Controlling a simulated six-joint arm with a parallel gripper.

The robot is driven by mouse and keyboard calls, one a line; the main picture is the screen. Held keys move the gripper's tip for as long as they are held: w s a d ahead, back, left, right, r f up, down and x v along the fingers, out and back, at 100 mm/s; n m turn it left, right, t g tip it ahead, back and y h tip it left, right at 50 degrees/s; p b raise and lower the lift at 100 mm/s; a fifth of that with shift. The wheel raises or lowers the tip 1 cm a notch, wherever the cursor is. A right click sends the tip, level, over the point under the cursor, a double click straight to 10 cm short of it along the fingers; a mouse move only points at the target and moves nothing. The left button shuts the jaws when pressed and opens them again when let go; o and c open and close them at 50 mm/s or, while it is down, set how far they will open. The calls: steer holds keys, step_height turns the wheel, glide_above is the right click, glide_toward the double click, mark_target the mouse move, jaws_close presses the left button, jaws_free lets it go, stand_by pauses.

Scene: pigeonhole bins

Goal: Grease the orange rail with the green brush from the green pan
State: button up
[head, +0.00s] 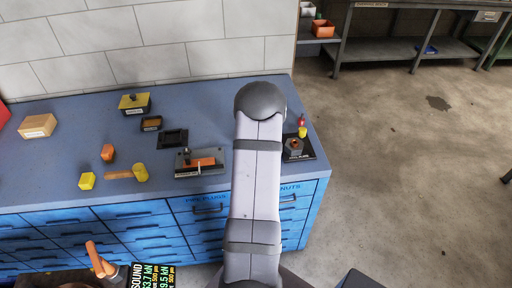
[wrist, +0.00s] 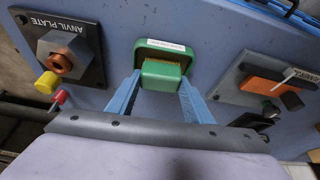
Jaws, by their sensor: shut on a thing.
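In the wrist view my gripper (wrist: 162,88) has its two blue fingers shut on the sides of the green brush (wrist: 162,76). The brush's brownish bristle side faces the green pan (wrist: 184,47), which has a white label on its rim. The brush is at or just over the pan; I cannot tell whether the bristles touch inside. The orange rail (wrist: 274,92) lies on a grey plate to the right, apart from the gripper. In the head view the orange rail (head: 203,163) is left of my arm, which hides gripper, brush and pan.
The anvil plate (wrist: 92,42) carries a hex block, with a yellow cylinder (wrist: 47,82) and a red piece (wrist: 59,97) beside it.

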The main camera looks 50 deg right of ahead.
stand_by(0.4)
steer(key=shift+r+p, duration=2.25)
steer(key=shift+r, duration=1.25)
